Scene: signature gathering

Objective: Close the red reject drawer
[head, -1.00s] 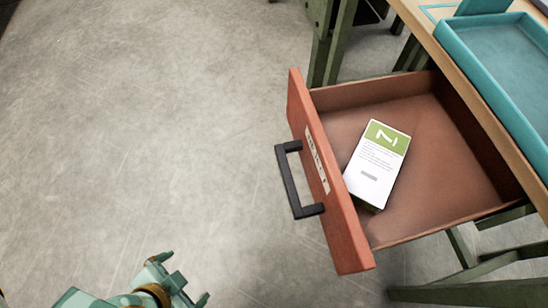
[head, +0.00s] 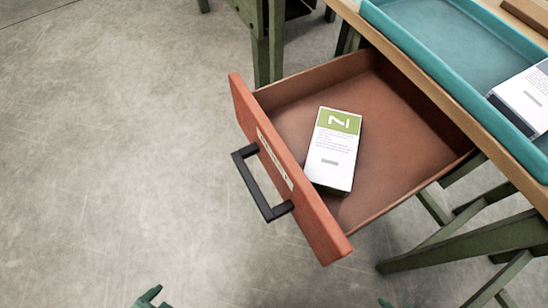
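The red reject drawer (head: 285,175) is pulled well out from under the table in the head view. Its front carries a pale label (head: 274,158) and a black bar handle (head: 258,185). A white and green box (head: 333,150) lies inside the drawer, near the front panel. A small teal tip of my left gripper (head: 148,297) shows at the bottom edge, below the handle and apart from it. Another tiny teal piece, apparently my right gripper (head: 386,303), just shows at the bottom edge below the drawer. The rest of both is out of frame.
A wooden table top (head: 395,70) runs above the drawer, with a teal tray (head: 400,35) on it. A white box (head: 526,98) lies in the tray at the right. Green table legs (head: 460,243) stand right of the drawer. The grey floor on the left is clear.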

